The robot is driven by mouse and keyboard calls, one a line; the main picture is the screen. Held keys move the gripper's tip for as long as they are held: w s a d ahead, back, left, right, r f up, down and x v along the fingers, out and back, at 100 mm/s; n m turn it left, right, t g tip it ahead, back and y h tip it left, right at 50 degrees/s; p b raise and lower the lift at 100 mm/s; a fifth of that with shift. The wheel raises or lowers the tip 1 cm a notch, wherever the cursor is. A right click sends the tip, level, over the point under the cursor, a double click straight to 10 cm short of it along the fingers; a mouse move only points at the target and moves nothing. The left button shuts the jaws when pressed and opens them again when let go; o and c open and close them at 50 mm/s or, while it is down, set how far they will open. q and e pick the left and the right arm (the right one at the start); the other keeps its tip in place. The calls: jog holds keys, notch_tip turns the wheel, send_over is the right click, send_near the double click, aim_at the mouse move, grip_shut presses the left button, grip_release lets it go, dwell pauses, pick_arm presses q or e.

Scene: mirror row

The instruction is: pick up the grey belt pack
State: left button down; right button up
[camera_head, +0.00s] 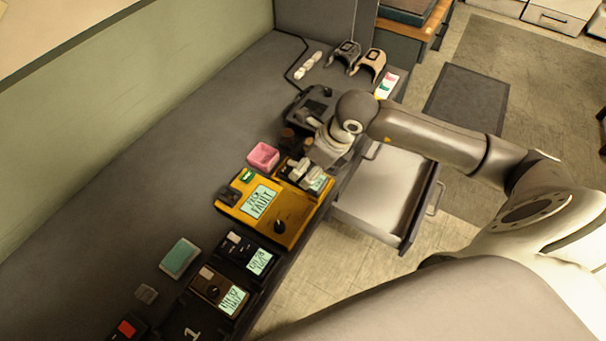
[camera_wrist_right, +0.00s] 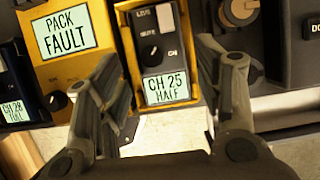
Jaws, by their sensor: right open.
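The grey belt pack (camera_wrist_right: 160,45) has a knob and a pale label reading CH 25 HALF. It lies in a slot of the yellow tray (camera_wrist_right: 73,72), beside the PACK FAULT label. In the head view the yellow tray (camera_head: 290,234) is at the middle of the bench, and the pack's label (camera_head: 318,183) shows at its upper right. My right gripper (camera_wrist_right: 162,75) is open, its fingers on either side of the pack in the wrist picture. I cannot tell whether they touch it. In the head view my right gripper (camera_head: 305,172) partly hides the pack. My left gripper is not in view.
A black pack (camera_head: 238,247) and a brown pack (camera_head: 212,283) lie nearer on the bench. A pink box (camera_head: 263,156) stands beside the tray. An open drawer (camera_head: 409,235) juts out below my right arm. Two headsets (camera_head: 371,64) are at the far end. The bench's left side is clear.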

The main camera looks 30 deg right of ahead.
aim_at(305, 172)
jog(key=x, duration=0.3)
jog(key=shift+f+p, duration=0.25)
jog(key=shift+p, duration=0.1)
jog(key=shift+w+f, duration=0.1)
jog(key=shift+f, duration=0.1)
jog(key=c, duration=0.9)
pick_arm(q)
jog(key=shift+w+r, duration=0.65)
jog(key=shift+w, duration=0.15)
pick_arm(e)
jog(key=shift+o, duration=0.2)
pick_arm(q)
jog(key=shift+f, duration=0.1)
pick_arm(e)
jog(key=shift+r, duration=0.15)
